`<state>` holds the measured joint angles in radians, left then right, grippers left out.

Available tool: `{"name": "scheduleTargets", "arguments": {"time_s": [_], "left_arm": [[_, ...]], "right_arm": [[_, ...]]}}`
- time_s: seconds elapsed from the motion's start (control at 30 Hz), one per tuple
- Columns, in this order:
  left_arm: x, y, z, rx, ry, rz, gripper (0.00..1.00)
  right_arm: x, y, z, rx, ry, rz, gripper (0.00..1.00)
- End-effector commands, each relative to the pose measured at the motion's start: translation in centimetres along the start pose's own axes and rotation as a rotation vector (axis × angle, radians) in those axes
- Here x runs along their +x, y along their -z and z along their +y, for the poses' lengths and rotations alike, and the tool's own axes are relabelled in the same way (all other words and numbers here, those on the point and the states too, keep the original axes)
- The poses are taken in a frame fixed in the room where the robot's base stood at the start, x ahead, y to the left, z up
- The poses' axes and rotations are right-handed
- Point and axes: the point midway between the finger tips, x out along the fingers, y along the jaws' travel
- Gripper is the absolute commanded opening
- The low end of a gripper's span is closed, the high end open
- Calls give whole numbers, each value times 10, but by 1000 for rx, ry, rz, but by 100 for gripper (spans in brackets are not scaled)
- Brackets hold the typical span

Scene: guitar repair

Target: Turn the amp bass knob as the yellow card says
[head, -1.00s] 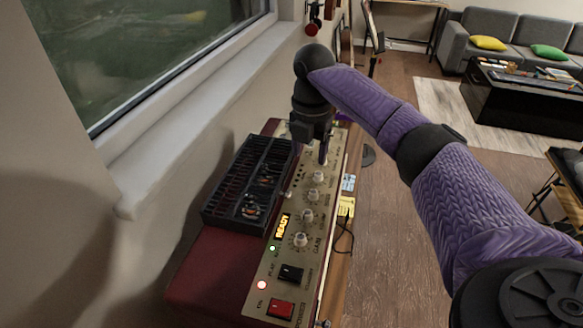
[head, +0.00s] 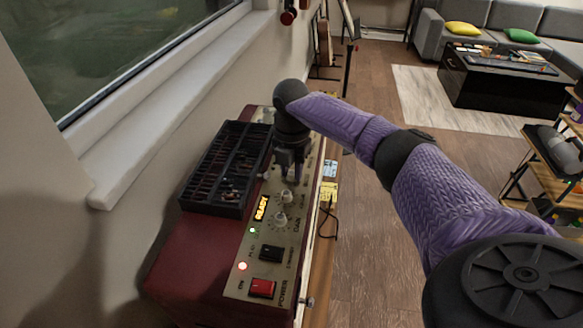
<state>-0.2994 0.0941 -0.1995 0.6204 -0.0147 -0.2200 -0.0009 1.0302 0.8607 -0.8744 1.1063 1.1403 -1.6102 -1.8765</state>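The amp (head: 190,258) is a dark red box with a cream control panel and a row of pale knobs. The nearest knob (head: 280,222) has a GAIN label beside it, and another knob (head: 287,197) follows. The other labels are too small to read, so I cannot tell which is bass. My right gripper (head: 292,178) points down over the row just beyond these two and hides the knobs there; contact and finger opening are unclear. The yellow card (head: 329,192) is beside the panel's right edge; its writing is unreadable. My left gripper is out of view.
A black compartment tray (head: 215,200) with small parts lies on the amp, left of the panel. A pale blue card (head: 330,169) is beyond the yellow one.

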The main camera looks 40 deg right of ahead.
Motion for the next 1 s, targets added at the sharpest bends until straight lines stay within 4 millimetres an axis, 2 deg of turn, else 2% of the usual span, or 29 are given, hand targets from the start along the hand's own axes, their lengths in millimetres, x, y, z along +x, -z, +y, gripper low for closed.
{"name": "scheduleTargets", "arguments": {"time_s": [0.33, 0.53, 1.0], "left_arm": [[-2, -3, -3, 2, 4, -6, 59], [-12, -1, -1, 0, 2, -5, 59], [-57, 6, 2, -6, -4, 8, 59]], "right_arm": [[-1, 0, 0, 8, 0, -1, 0], [-4, 0, 0, 70, -2, 0, 0], [-5, 0, 0, 469, 0, 2, 0]]}}
